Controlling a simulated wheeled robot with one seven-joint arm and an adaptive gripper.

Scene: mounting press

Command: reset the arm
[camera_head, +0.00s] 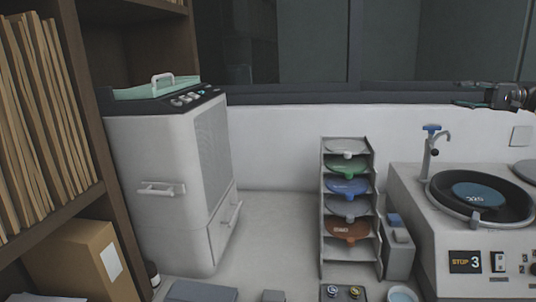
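My gripper (463,94) is at the upper right, in front of the dark window ledge and well above the grinding machine. It points left. Two dark fingers stand apart with a gap between them, and nothing shows in the gap. Part of my arm (515,96) runs off the right edge, so the rest of it is hidden.
A grinder-polisher (408,205) with a blue-topped tap (431,140) stands below my gripper. A rack (323,230) of coloured discs stands in the middle. A white cabinet machine (150,220) and wooden shelves (88,100) fill the left. The air left of my gripper is clear.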

